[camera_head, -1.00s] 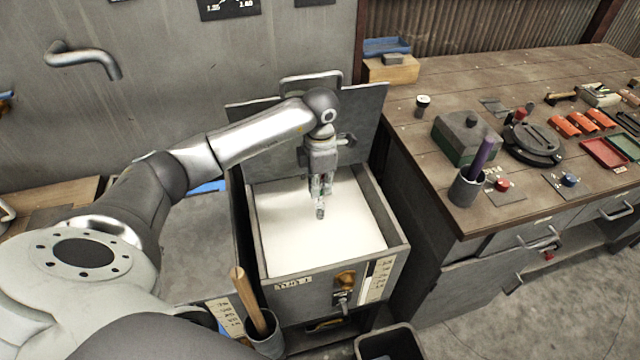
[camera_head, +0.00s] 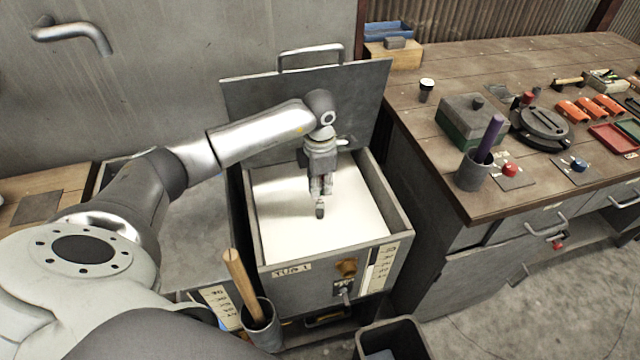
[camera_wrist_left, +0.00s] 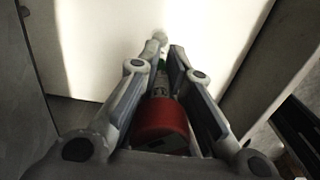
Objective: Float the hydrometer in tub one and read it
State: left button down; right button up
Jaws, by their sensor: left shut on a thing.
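Tub one (camera_head: 273,283) is a grey open box marked "TUB 1", filled with a pale, milky liquid (camera_head: 285,215). Its lid (camera_head: 360,95) stands raised at the back. My left gripper (camera_head: 319,205) points down over the middle of the tub. In the left wrist view, my left gripper (camera_wrist_left: 155,60) is shut on a slim thing with a red part (camera_wrist_left: 160,119), a pale marked section and some green, apparently the hydrometer. Its lower end is hidden by the fingers, and I cannot tell whether it touches the liquid. My right gripper is not in view.
A wooden workbench (camera_head: 440,150) at the right holds a purple-handled thing in a grey cup (camera_head: 472,172), a green-grey box (camera_head: 470,125) and orange blocks (camera_head: 590,108). A cup with a wooden handle (camera_head: 240,283) is at the tub's front left. A dark bin (camera_head: 392,328) stands in front.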

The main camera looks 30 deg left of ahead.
aim_at(320, 202)
pick_arm(q)
jog(key=shift+f+b, duration=1.8)
jog(key=shift+f, duration=0.65)
jog(key=shift+f+b, duration=1.85)
jog(key=shift+f, duration=0.55)
jog(key=c, duration=1.5)
grip_release()
jog(key=shift+o, duration=0.2)
jog(key=o, duration=1)
jog(key=shift+r, duration=0.15)
